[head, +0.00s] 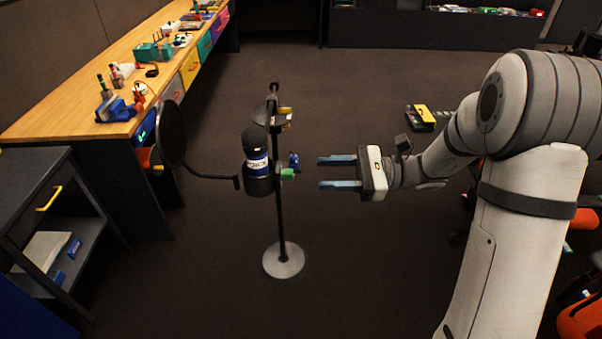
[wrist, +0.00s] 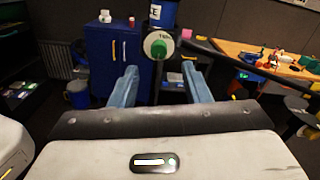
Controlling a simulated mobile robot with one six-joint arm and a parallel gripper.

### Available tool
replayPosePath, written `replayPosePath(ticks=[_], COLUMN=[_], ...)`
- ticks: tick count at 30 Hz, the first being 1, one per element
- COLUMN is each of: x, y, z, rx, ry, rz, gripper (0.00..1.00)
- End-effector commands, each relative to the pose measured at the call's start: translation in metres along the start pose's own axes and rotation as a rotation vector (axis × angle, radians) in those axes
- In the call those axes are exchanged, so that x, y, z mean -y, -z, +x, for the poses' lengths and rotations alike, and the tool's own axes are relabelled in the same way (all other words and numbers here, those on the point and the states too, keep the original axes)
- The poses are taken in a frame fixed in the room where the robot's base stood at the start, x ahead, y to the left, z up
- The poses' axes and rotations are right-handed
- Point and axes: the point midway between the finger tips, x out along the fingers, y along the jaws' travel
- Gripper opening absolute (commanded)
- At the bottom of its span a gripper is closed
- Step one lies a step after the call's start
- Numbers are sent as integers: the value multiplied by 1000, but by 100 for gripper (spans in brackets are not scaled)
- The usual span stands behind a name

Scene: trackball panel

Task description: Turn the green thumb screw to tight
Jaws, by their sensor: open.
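In the wrist view the screw (wrist: 159,49) is a green knob in front of a round white dial (wrist: 152,40) with partly legible lettering, perhaps "TIG". My gripper (head: 337,172) is open and empty, its two blue fingers pointing left at the screw with a gap between. In the wrist view the fingers (wrist: 158,85) lie left and right below the knob, which is beyond their tips.
The stand's pole (head: 282,220) rises from a round pale base (head: 284,261) on the floor. A round black disc (head: 171,134) extends left on a bent arm. A wooden workbench (head: 75,105) with small items runs along the left. The floor around the stand is clear.

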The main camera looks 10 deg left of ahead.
Motion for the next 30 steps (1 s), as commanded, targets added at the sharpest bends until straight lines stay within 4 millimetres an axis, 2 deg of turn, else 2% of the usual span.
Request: replayPosePath(ticks=[6, 12, 23, 30], x=[-1, -1, -1, -1], y=[-2, -1, 0, 0], z=[37, 61, 67, 66], rx=[-2, -4, -4, -5], ry=[-5, -4, -1, -1], rz=[0, -1, -2, -2], gripper=[43, 43, 43, 24])
